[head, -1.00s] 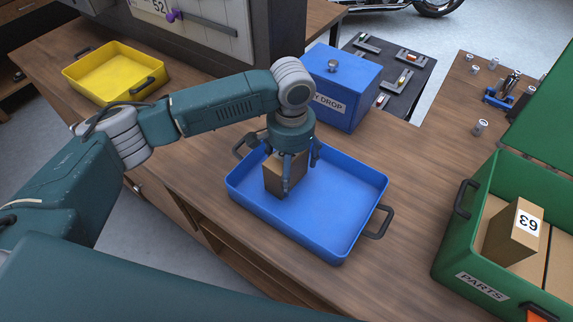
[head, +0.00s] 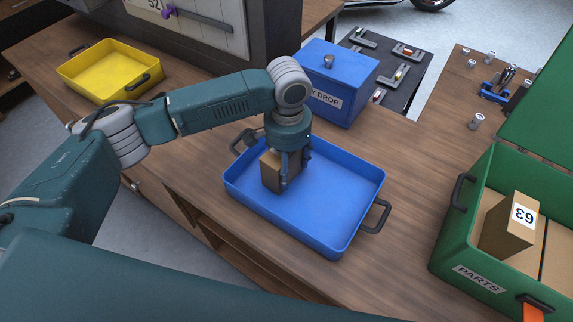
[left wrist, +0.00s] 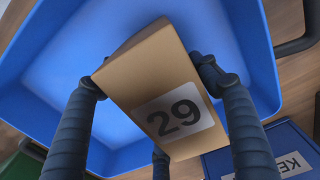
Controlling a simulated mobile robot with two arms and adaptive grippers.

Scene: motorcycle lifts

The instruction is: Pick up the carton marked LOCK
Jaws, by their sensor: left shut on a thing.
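A brown carton (head: 271,175) stands at the left end of the blue tray (head: 330,250). My left gripper (head: 288,168) points down over the tray and is shut on this carton. In the left wrist view the carton (left wrist: 150,65) sits between the fingers, and its white label reads 29. No carton with the word LOCK on a visible face shows in either view. My right gripper is not in view.
A green PARTS box (head: 447,255) at the right holds a carton marked 63 (head: 503,225). A blue KEY DROP box (head: 345,75) stands behind the tray. A yellow tray (head: 110,70) is at the far left. The wood bench right of the blue tray is clear.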

